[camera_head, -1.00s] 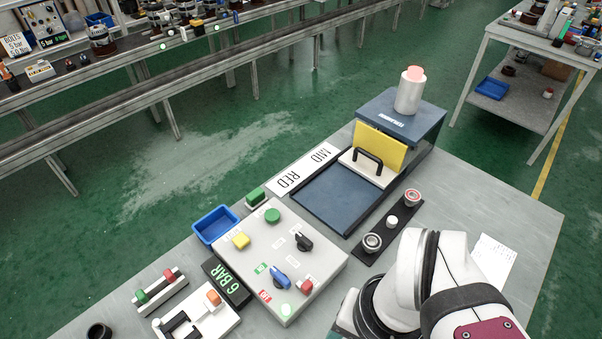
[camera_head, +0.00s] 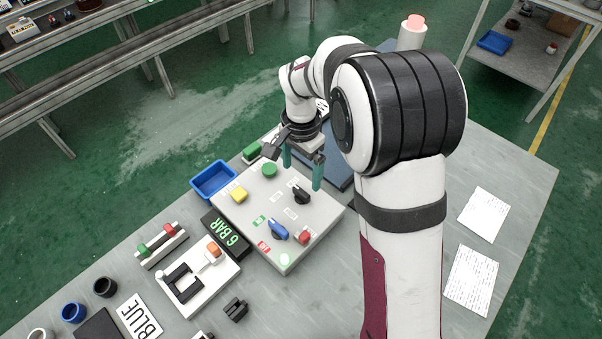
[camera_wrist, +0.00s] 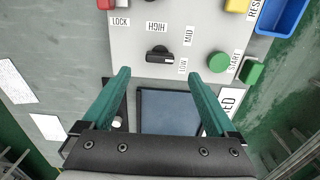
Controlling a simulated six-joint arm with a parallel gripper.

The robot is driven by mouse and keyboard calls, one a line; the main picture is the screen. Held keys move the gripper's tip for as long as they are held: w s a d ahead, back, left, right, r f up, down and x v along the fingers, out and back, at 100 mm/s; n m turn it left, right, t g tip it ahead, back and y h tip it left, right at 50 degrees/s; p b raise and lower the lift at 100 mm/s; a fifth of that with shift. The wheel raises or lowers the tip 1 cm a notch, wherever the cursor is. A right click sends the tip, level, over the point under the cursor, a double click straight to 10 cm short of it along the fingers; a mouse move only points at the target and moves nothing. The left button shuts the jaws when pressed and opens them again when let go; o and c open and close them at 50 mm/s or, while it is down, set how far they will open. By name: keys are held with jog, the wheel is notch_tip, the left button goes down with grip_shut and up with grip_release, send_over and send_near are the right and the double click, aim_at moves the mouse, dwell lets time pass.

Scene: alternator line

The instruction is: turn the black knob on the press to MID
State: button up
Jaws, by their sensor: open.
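The black knob (camera_head: 301,194) stands on the light grey control panel (camera_head: 254,215). It also shows in the wrist view (camera_wrist: 158,54), with the labels HIGH (camera_wrist: 156,27), MID (camera_wrist: 188,37) and LOW (camera_wrist: 183,66) around it. Its grip bar lies roughly sideways in that view; which label it points to I cannot tell for sure. My gripper (camera_head: 302,172) is above the panel's far edge, with its green fingers spread and nothing between them. In the wrist view, the fingertips (camera_wrist: 159,75) sit either side of the knob's line, apart from it.
A blue knob (camera_head: 277,230), red button (camera_head: 304,237), yellow button (camera_head: 239,194) and green button (camera_head: 269,170) share the panel. A blue bin (camera_head: 213,180) and the 6 BAR display (camera_head: 226,233) stand beside it.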

aim_at(301, 191)
notch_tip(301, 191, down, 7)
jog(key=shift+r, duration=0.1)
jog(key=c, duration=1.4)
jog(key=shift+o, duration=0.2)
